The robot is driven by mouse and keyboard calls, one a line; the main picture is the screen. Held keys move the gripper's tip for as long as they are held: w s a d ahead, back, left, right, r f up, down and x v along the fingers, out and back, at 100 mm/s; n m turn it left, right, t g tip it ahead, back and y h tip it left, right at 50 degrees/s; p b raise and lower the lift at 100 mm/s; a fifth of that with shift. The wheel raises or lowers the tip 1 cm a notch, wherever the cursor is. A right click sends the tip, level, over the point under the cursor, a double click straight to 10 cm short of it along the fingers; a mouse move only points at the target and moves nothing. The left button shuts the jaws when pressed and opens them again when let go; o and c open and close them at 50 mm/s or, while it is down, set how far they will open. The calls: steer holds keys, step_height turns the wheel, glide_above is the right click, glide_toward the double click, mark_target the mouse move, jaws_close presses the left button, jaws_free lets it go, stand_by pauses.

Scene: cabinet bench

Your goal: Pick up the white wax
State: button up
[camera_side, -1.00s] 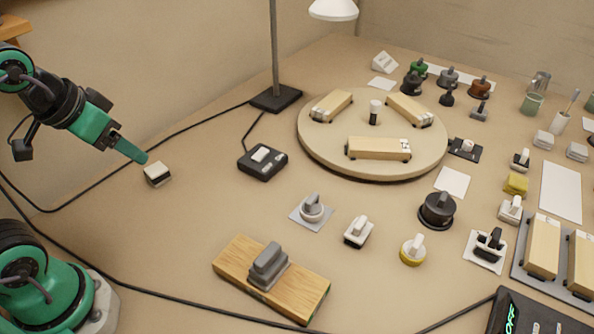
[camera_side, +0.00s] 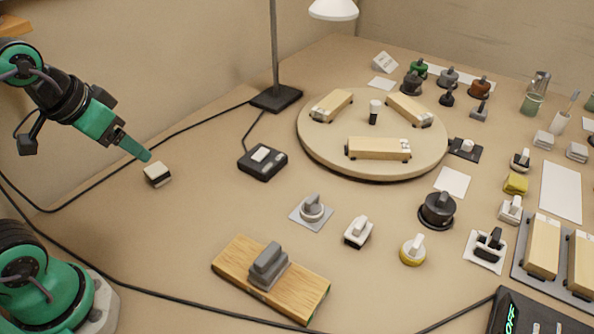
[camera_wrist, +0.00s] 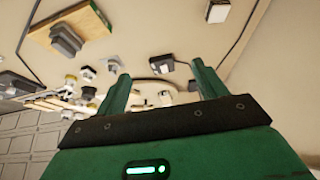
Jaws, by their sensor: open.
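A small white block with a dark side (camera_side: 157,174), which looks like the white wax, lies on the bench at the left in the side view. It also shows in the wrist view near the top edge (camera_wrist: 218,12). My gripper (camera_side: 147,156) is just above and left of the block in the side view, apart from it as far as I can tell. In the wrist view my gripper (camera_wrist: 160,70) has its two green fingers spread with nothing held between them. The block lies beyond the fingertips there.
A black device with a white top (camera_side: 262,162) and a lamp base (camera_side: 276,98) stand to the right. A round turntable (camera_side: 320,152) carries wooden blocks. A wooden board (camera_side: 235,262) with a grey handle lies in front. Cables cross the bench. Bare bench surrounds the block.

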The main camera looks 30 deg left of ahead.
steer(key=w+a+f+m+g, duration=0.1)
steer(key=w+a+f+g, duration=0.2)
steer(key=w+a+f, duration=0.45)
steer(key=g, duration=0.2)
glide_above(155, 169)
steer(key=shift+m, duration=0.4)
steer(key=f, duration=0.8)
steer(key=shift+d, duration=0.2)
steer(key=shift+a+f, duration=0.2)
steer(key=shift+f, duration=0.05)
steer(key=shift+f, duration=0.15)
steer(key=shift+f, duration=1.2)
steer(key=shift+f, duration=0.1)
steer(key=shift+f, duration=2.5)
